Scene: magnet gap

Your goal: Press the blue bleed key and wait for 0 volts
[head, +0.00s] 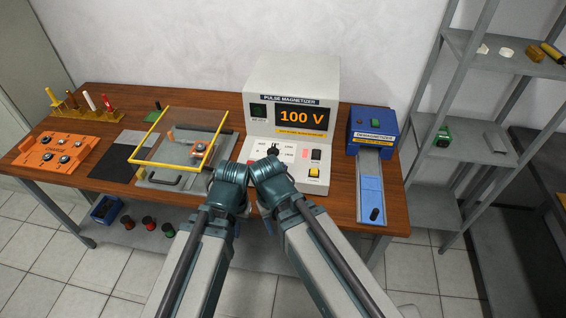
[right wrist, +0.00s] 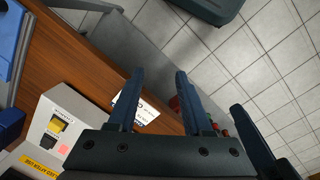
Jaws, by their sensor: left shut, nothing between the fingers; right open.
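The pulse magnetizer (head: 293,80) stands at the back of the bench, and its orange display (head: 301,117) reads 100 V. Its sloped front panel carries a dark knob (head: 273,150), a dark switch (head: 316,154) and a yellow key (head: 314,173). I cannot make out a blue key on it; my arms cover the panel's lower left. My left gripper (head: 232,172) is shut and empty by the panel's lower left, its fingertips hard to make out. My right gripper (right wrist: 156,75) is open and empty in the right wrist view, above the bench's front edge.
A yellow-framed fixture (head: 165,152) and an orange tray (head: 57,153) lie to the left. A grey shelf rack (head: 462,110) stands at the right. Coloured items sit below the bench.

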